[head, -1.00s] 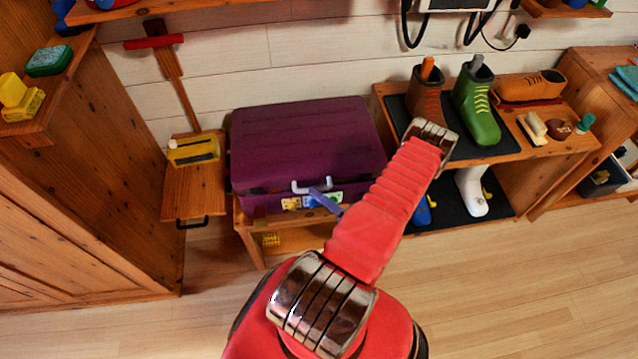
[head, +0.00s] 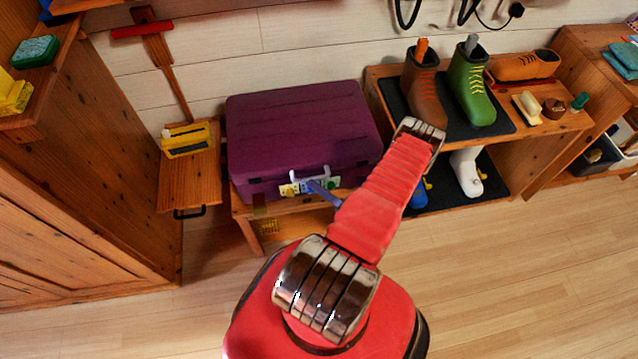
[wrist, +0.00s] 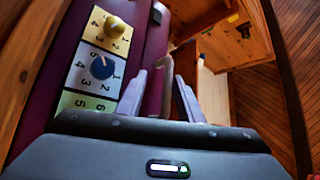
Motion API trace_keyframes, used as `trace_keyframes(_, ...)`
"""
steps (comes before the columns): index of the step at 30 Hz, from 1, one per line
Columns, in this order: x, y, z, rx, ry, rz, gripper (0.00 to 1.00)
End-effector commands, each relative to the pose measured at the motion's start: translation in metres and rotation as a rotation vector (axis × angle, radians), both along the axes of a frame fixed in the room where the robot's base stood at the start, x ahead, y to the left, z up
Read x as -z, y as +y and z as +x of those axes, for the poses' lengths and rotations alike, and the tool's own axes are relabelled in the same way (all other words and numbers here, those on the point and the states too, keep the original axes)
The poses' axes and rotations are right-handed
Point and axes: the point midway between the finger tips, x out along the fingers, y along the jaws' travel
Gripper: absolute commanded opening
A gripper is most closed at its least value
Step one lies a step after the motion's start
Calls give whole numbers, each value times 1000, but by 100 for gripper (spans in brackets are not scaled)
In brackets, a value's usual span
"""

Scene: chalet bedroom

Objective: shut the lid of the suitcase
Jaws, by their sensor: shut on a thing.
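The purple suitcase (head: 300,130) lies on a low wooden bench, handle side towards me. Its lid looks down on its base; a thin seam runs along the front, and I cannot tell whether it is fully closed. My gripper (head: 312,184) is at the front, its lavender fingers around the pale handle (head: 325,172). In the wrist view the fingers (wrist: 168,98) are shut on the handle (wrist: 184,98). Beside them a yellow knob (wrist: 117,28) and a blue knob (wrist: 102,67) sit on numbered plates on the suitcase front. My red arm hides the bench's right front.
A shoe rack (head: 545,122) with boots stands close on the right, near my arm. The wooden bench (head: 240,212) is under the suitcase. The floor in front is clear.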

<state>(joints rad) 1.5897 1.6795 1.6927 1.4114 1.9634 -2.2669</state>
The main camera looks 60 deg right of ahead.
Motion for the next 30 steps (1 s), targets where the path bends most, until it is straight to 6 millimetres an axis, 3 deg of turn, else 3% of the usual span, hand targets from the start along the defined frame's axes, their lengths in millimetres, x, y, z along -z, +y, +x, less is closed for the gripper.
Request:
trace_keyframes(3, 2, 2, 1, -5, 6, 1, 31)
trace_keyframes(21, 0, 1, 0, -6, 2, -1, 31)
trace_keyframes(30, 8, 0, -19, -2, 2, 1, 31)
